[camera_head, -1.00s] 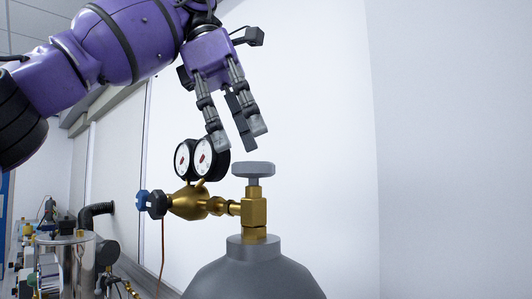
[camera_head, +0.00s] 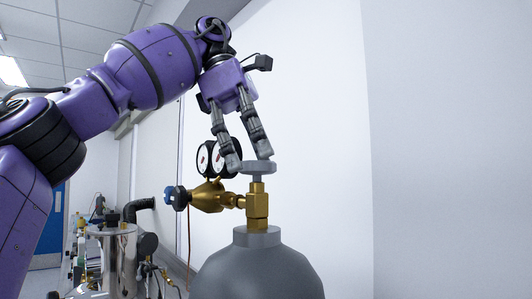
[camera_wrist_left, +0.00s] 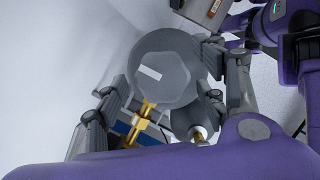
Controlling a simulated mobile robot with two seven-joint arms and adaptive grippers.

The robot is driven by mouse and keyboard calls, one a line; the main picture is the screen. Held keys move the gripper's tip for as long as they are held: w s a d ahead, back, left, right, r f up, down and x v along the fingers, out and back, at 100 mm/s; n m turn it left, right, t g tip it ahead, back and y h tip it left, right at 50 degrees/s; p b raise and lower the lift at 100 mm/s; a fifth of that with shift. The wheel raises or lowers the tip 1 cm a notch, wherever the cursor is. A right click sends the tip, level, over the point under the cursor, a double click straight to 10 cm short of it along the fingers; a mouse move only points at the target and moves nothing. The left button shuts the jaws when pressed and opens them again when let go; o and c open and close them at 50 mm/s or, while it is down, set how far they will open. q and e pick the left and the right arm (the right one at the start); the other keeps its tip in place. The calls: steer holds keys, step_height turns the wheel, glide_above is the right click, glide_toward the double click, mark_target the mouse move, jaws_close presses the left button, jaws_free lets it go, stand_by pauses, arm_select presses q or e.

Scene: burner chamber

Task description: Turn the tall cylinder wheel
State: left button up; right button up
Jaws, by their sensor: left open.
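The tall grey cylinder (camera_head: 258,270) stands upright at lower centre in the head view. Its grey disc-shaped wheel (camera_head: 256,168) sits level on top of the brass valve (camera_head: 257,205). My right gripper is not seen.
Two round gauges (camera_head: 218,158) and a brass regulator with a blue knob (camera_head: 176,197) stick out left of the valve, close to the fingers. Shiny metal equipment (camera_head: 118,255) stands at lower left. A white wall is behind; the space right of the cylinder is clear.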

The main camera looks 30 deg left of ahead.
arm_select(q)
steer(key=shift+f, duration=0.15)
steer(key=shift+a, duration=0.1)
steer(key=c, duration=1.1)
